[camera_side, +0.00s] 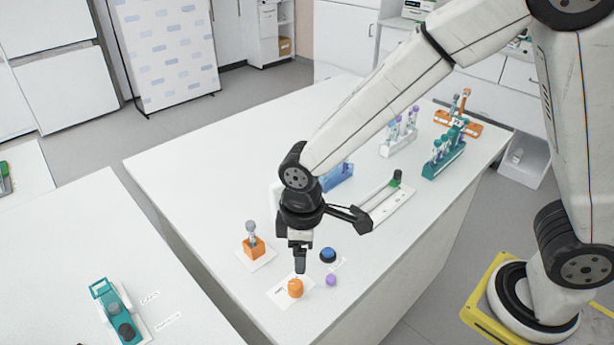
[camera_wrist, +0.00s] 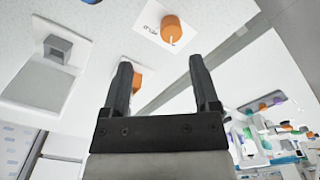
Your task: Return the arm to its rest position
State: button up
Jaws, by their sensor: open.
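My gripper (camera_side: 300,262) hangs from the arm over the front part of the white table (camera_side: 190,185), above and apart from an orange cap (camera_side: 295,288) on a white labelled card. In the wrist view my gripper (camera_wrist: 161,62) has its two dark fingers spread, with nothing between them. The orange cap (camera_wrist: 171,28) lies beyond the fingertips there. An orange holder (camera_side: 253,248) with an upright grey-topped tube stands left of the gripper. The arm reaches across the table from its base at the right.
A blue-black cap (camera_side: 328,255) and a purple cap (camera_side: 331,280) lie right of the gripper. A teal rack (camera_side: 443,165), a white rack (camera_side: 398,145) and an orange rack (camera_side: 458,122) hold tubes farther back. A teal device (camera_side: 117,312) sits on the left table. The table's left part is clear.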

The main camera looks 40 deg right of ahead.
jog(key=s+d+m+t, duration=0.1)
jog(key=d+m, duration=0.3)
jog(key=d, duration=0.4)
jog(key=s+d+r+m+t, duration=0.1)
jog(key=s+d+m, duration=0.3)
jog(key=d, duration=0.5)
jog(key=shift+r, duration=0.25)
